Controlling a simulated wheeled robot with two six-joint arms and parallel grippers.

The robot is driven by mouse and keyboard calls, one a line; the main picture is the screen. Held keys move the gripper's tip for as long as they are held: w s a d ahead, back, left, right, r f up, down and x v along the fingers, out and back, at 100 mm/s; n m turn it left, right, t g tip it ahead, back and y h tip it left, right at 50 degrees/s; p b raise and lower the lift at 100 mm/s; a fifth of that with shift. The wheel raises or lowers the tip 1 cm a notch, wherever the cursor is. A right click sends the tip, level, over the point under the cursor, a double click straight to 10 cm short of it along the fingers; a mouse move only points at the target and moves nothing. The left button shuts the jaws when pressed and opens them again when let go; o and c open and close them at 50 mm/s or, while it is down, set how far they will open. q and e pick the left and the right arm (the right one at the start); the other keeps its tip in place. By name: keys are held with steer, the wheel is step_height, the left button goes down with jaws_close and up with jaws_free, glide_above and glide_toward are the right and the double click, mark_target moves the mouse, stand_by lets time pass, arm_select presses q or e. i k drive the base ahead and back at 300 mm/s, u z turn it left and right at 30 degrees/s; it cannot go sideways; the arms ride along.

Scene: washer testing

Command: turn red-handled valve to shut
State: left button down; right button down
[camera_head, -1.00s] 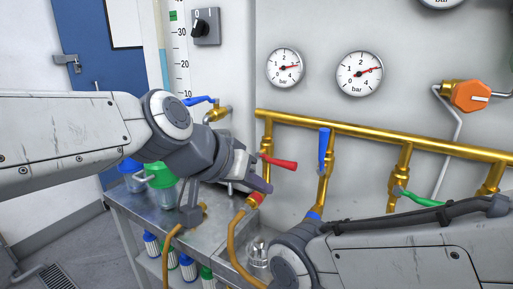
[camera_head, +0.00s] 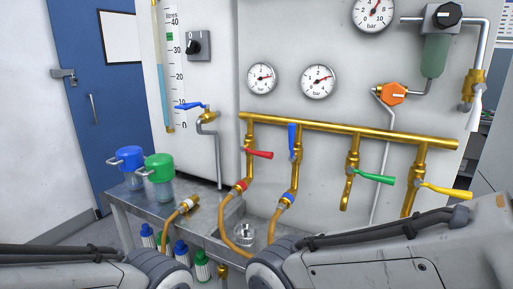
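The red-handled valve (camera_head: 259,154) is on the leftmost drop pipe below the brass manifold (camera_head: 340,130). Its handle sticks out to the right, crosswise to the vertical pipe and tilted slightly down. Below it, a tan hose (camera_head: 228,215) with a red collar (camera_head: 241,186) is on the same pipe. My two arms show only as links along the bottom edge, the left at the lower left and the right at the lower right. Neither gripper shows, and nothing is touching the red handle.
The blue-handled valve (camera_head: 292,140) stands close right of the red one, its handle upright. Green (camera_head: 374,178) and yellow (camera_head: 447,191) handles are farther right. Gauges (camera_head: 318,81) hang above. A metal bench (camera_head: 125,198) holds blue-lidded (camera_head: 127,157) and green-lidded (camera_head: 159,167) jugs and a glass (camera_head: 243,232).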

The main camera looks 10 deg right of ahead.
mark_target(267, 155)
steer(key=u, duration=0.8)
steer(key=i, duration=0.75)
steer(key=z, duration=0.85)
